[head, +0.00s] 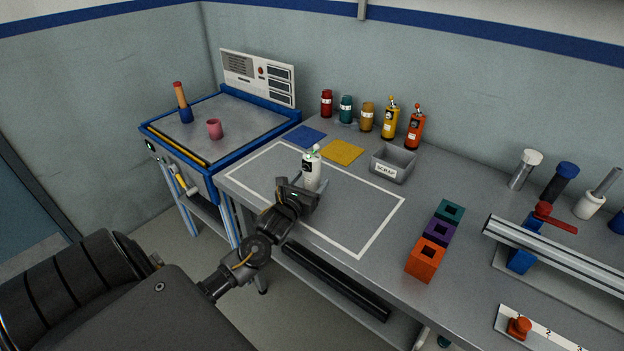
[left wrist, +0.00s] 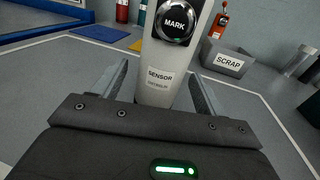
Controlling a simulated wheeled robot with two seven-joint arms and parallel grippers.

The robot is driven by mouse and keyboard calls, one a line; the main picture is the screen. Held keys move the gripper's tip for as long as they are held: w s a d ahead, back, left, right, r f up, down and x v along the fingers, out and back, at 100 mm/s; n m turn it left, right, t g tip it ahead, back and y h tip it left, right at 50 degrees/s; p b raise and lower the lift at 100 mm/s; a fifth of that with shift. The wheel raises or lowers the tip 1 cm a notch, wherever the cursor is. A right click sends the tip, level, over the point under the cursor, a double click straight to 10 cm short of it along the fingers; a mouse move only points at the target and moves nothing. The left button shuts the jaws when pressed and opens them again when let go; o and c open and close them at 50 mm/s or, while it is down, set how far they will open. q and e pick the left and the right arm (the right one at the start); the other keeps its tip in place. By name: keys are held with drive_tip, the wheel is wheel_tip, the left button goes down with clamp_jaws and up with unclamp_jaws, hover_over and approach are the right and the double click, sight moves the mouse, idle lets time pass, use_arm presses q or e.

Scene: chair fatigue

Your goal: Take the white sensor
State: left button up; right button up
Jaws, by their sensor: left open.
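The white sensor (head: 311,171) stands upright on the grey bench inside a white outlined rectangle. It also shows in the left wrist view (left wrist: 157,88), with a "SENSOR" label and a black round "MARK" button above it. My left gripper (head: 311,186) is at the sensor's near side, low over the bench. Its two fingers (left wrist: 158,88) are open, one on each side of the sensor's body, with a gap visible at least on the right. The near finger parts and the sensor's base are partly hidden by the gripper body. My right gripper is not in view.
A grey scrap bin (head: 393,164) stands behind to the right, near blue (head: 305,136) and yellow (head: 342,151) mats. Several bottles line the wall. Orange (head: 426,260), purple and green square blocks stand to the right. The outlined area right of the sensor is clear.

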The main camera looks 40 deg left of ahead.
use_arm(q)
drive_tip(key=shift+w+a+f, duration=0.1)
drive_tip(key=shift+w, duration=0.5)
drive_tip(key=c, duration=1.1)
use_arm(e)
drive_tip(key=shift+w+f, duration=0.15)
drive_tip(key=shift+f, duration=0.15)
use_arm(q)
drive_tip(key=shift+r, duration=0.2)
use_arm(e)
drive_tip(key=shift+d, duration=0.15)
